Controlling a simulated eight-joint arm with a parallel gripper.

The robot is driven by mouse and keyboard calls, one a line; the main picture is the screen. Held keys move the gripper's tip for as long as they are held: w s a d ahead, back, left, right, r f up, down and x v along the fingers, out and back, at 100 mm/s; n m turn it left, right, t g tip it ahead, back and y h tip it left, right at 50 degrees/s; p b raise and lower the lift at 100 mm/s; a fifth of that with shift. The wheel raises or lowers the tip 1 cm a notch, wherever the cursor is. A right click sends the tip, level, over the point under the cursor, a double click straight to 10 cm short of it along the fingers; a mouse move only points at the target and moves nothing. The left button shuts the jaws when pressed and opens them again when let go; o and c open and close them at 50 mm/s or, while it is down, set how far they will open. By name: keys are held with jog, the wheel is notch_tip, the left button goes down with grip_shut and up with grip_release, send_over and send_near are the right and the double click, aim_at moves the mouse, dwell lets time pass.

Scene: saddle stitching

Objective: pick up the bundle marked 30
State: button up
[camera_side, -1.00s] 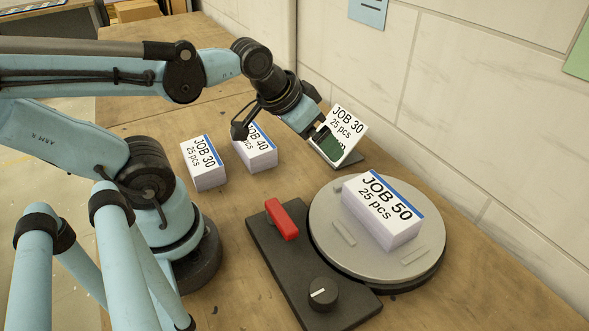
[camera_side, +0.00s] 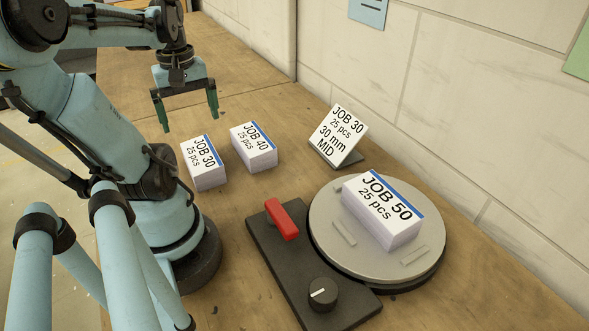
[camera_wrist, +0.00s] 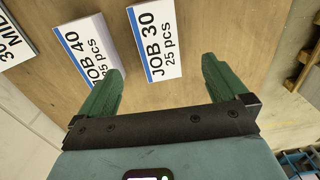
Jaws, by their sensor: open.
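The bundle marked JOB 30 (camera_side: 204,163) is a white block with a blue stripe, lying on the wooden table near my arm's base. In the wrist view the same JOB 30 bundle (camera_wrist: 155,35) shows between and ahead of the two fingers. My gripper (camera_side: 190,118) is open and empty, with green fingers pointing down, above the table and behind the bundles in the side view. In the wrist view my gripper (camera_wrist: 162,75) has its left fingertip overlapping the JOB 40 bundle (camera_wrist: 85,45). The JOB 40 bundle (camera_side: 254,148) lies just right of JOB 30.
A JOB 50 bundle (camera_side: 383,212) sits on the round grey scale plate (camera_side: 330,205). A red lever (camera_side: 282,218) and a black knob (camera_side: 323,293) are on the dark base. A tilted sign (camera_side: 338,137) reads JOB 30, 25 pcs, 30 mm, MID. The wall is at right.

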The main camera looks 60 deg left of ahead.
aim_at(200, 154)
jog(key=shift+f, duration=3.35)
jog(key=shift+w+a+f, duration=0.1)
jog(key=shift+a+f, duration=0.15)
jog(key=shift+f, duration=0.6)
jog(key=shift+w+a+f, duration=0.1)
jog(key=shift+a+f, duration=0.15)
jog(key=shift+f, duration=1.55)
jog(key=c, duration=1.3)
jog(key=shift+r, duration=0.15)
